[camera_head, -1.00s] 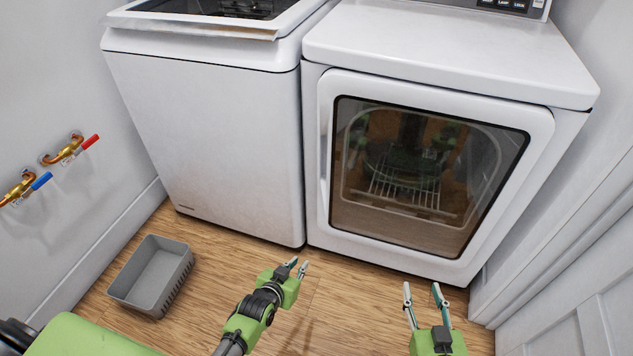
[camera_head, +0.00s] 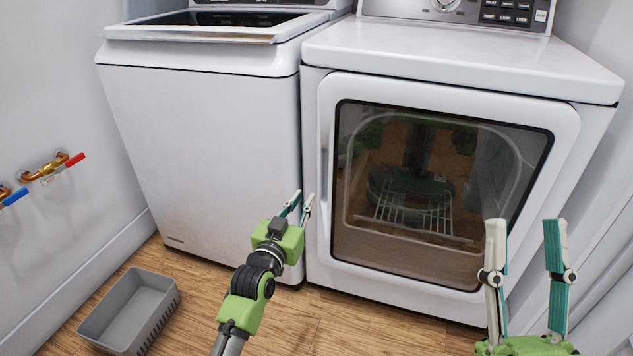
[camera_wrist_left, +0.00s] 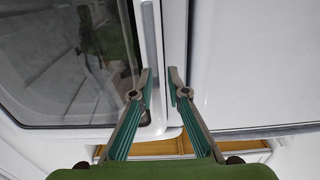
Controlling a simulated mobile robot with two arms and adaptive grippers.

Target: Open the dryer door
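The white dryer door (camera_head: 325,220), with its large dark window (camera_head: 440,190), is shut on the dryer at right. A narrow handle recess (camera_head: 324,155) runs along its left edge. My left gripper (camera_head: 301,202) is in front of the gap between washer and dryer, by the lower left edge of the door. In the left wrist view its fingers (camera_wrist_left: 160,76) are apart with nothing held, in front of the door's side edge; whether they touch it I cannot tell. My right gripper (camera_head: 525,228) is open and empty in front of the door's lower right corner.
A white washer (camera_head: 205,140) stands directly left of the dryer. A grey basket (camera_head: 130,312) lies on the wooden floor at lower left. Taps (camera_head: 50,168) stick out of the left wall. A white panelled surface (camera_head: 605,270) is close at right.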

